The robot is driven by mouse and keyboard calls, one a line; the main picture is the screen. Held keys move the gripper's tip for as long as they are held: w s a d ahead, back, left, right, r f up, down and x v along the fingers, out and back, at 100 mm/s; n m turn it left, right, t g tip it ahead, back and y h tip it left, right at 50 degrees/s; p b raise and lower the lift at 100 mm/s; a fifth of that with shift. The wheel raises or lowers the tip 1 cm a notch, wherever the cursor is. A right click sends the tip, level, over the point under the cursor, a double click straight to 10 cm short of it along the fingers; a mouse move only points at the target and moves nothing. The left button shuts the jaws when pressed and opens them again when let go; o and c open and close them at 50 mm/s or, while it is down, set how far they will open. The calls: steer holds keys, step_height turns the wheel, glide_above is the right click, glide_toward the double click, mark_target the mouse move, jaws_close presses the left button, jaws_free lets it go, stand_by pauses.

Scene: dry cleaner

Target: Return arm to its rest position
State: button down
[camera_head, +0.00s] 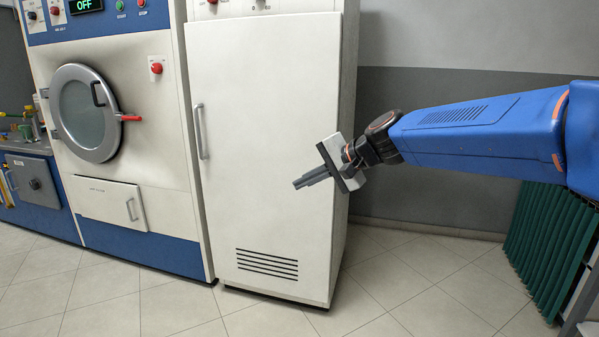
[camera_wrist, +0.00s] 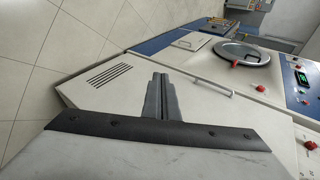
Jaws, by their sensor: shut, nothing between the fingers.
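My blue arm reaches in from the right in the head view. My gripper (camera_head: 298,184) is at its end, in front of the right part of the tall white cabinet (camera_head: 265,130). The fingers are together, empty and point left. In the wrist view the shut fingers of my gripper (camera_wrist: 159,76) show against the cabinet's door (camera_wrist: 110,98). The gripper is to the right of the door handle (camera_head: 201,131) in the head view. I cannot tell the exact gap between the fingers and the door. The door looks closed.
A white and blue machine with a round door (camera_head: 86,113) and red handle stands left of the cabinet. A grey box (camera_head: 36,184) is at far left. Green hanging fabric (camera_head: 548,245) is at lower right. Tiled floor (camera_head: 395,270) in front of the cabinet is clear.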

steer(key=s+d+f+n+h, duration=0.2)
steer(key=s+d+f, duration=0.4)
steer(key=s+d, duration=0.3)
steer(key=s+d+f+n+g+h, duration=0.1)
steer(key=s+d+f+n+h, duration=0.1)
steer(key=s+d+f+h, duration=0.2)
steer(key=s+d+f+n+h, duration=0.2)
steer(key=s+d+f, duration=0.7)
steer(key=s+d, duration=0.5)
steer(key=s+h, duration=0.1)
steer(key=s, duration=0.4)
steer(key=shift+s+d+f, duration=0.15)
steer(key=shift+s+d, duration=0.1)
steer(key=shift+d, duration=0.15)
